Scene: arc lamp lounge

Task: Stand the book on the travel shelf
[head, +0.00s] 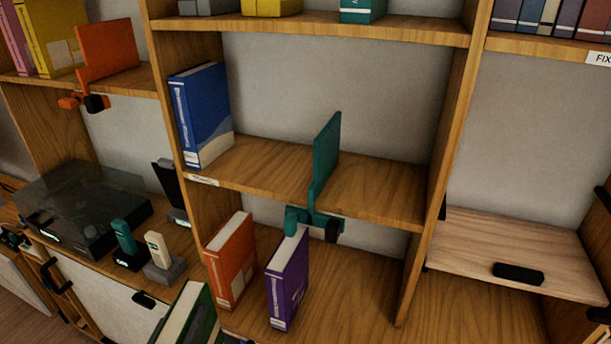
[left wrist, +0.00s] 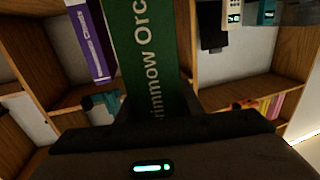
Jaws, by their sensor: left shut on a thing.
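A green book (head: 190,318) with a pale page block shows at the bottom of the head view, in front of the lower shelf. In the left wrist view the green book (left wrist: 150,55) shows its cover with partly cut-off white lettering. My left gripper (left wrist: 158,105) is shut on it; in the head view the gripper is mostly hidden below the frame's edge. The middle shelf (head: 265,160) carries an upright blue book (head: 203,115) at its left and a teal bookend (head: 326,155). Its label (head: 203,180) is too small to read, so I cannot confirm the travel shelf. My right gripper is out of view.
An orange book (head: 231,260) and a purple book (head: 287,280) stand on the lower shelf. A turntable (head: 80,205) and small devices (head: 160,255) stand at the left. The middle shelf has free room between the blue book and the bookend.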

